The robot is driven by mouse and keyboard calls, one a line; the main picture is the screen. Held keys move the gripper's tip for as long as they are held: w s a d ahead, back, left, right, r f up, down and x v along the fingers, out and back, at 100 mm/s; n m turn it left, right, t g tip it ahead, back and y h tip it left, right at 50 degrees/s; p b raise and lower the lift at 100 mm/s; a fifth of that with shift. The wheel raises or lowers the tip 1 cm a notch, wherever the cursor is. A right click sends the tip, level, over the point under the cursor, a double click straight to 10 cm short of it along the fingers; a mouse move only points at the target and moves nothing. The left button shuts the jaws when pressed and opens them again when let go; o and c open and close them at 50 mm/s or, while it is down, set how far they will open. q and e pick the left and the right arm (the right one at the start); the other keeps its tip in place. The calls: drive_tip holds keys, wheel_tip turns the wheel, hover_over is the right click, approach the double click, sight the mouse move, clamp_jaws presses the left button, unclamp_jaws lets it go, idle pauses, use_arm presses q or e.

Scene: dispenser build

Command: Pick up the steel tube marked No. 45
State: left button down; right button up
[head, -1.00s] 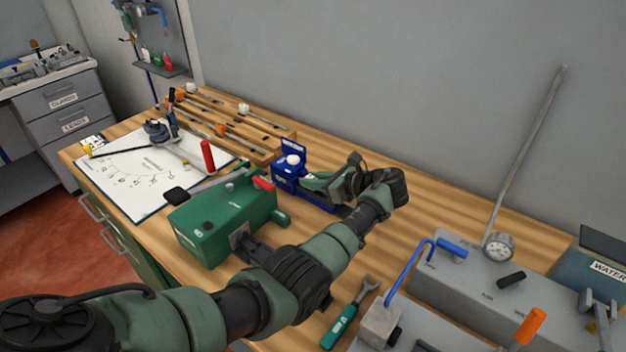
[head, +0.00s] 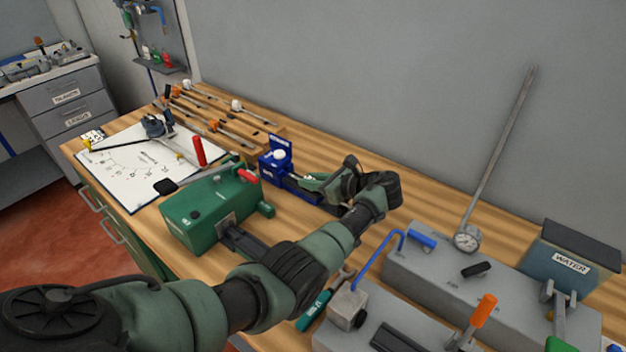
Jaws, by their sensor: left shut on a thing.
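Several long thin tubes with orange or white end pieces lie on a wooden rack (head: 247,148) at the back left of the bench. No number can be read on them, so I cannot tell which is No. 45. My left gripper (head: 314,186) is beside the blue device (head: 272,166), low over the dark rail on its right. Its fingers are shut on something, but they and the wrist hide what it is. My right gripper is not in view.
A green machine (head: 205,215) stands left of my left forearm. A drawing board (head: 130,178) lies at the far left. A grey bench unit (head: 440,262) with a gauge (head: 467,238) and a leaning rod (head: 503,150), and a WATER tank (head: 565,260), stand at right.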

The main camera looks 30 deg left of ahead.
use_arm(q)
drive_tip(key=shift+a, duration=0.1)
drive_tip(key=c, duration=1.3)
unclamp_jaws()
drive_tip(key=shift+c, duration=0.2)
drive_tip(key=shift+o, duration=0.7)
drive_tip(key=shift+d+r, duration=0.15)
drive_tip(key=shift+d, duration=0.15)
drive_tip(key=p+v, duration=0.3)
drive_tip(key=v, duration=0.3)
drive_tip(key=shift+s+d+r, duration=0.1)
drive_tip(key=shift+d+r, duration=0.05)
drive_tip(key=shift+d, duration=0.45)
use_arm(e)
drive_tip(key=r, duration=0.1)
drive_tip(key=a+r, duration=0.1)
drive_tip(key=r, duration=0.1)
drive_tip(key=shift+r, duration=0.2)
use_arm(q)
drive_tip(key=shift+r, duration=0.1)
